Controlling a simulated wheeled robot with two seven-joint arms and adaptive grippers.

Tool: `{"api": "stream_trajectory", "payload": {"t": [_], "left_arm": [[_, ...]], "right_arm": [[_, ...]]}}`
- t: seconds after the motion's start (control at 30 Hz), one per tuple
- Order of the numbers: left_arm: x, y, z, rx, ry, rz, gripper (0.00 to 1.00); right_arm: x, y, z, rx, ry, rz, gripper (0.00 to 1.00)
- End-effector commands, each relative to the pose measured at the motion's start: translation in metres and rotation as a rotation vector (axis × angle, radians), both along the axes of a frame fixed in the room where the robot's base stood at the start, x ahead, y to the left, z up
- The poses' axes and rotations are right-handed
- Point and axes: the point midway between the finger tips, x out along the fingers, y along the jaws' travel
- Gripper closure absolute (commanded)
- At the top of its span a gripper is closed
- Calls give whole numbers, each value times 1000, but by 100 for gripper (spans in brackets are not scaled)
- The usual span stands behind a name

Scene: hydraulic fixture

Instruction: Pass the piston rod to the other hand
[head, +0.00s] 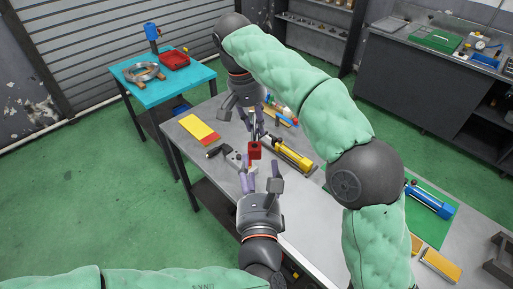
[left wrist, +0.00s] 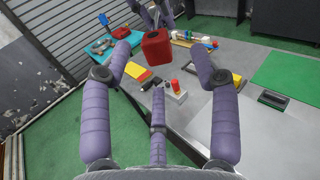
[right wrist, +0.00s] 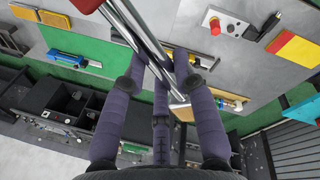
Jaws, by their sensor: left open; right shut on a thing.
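The piston rod (right wrist: 138,32) is a shiny silver bar with a red block at one end. My right gripper (right wrist: 160,70) is shut on the rod, which runs out to the upper left of the right wrist view. In the head view my right gripper (head: 245,112) hangs above the bench, and the red end (head: 255,150) points down toward my left gripper. My left gripper (head: 262,180) is open and empty just below the red end. In the left wrist view the red block (left wrist: 155,48) shows between and beyond the spread fingers, apart from them.
Below is a grey workbench (head: 310,215) with a yellow cylinder (head: 292,158), a red-and-yellow plate (head: 199,130) and a box with a red button (left wrist: 175,88). A turquoise table (head: 150,92) stands at the back left. A green mat (head: 425,228) lies at the right.

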Motion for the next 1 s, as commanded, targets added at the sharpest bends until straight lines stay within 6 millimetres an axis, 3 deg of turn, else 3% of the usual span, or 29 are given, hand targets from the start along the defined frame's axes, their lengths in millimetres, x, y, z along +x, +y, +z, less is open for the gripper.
{"api": "stream_trajectory", "payload": {"t": [0.3,0.5,0.97,1.0], "left_arm": [[52,-1,-2,1,5,4,39],[75,-2,-1,-1,4,2,39],[85,-3,-1,-1,2,1,39],[85,-3,-1,-1,2,1,47]], "right_arm": [[0,0,1,1,-1,0,100],[0,0,1,0,-1,0,100],[0,0,1,0,-1,0,100],[0,0,1,1,-1,0,100]]}}
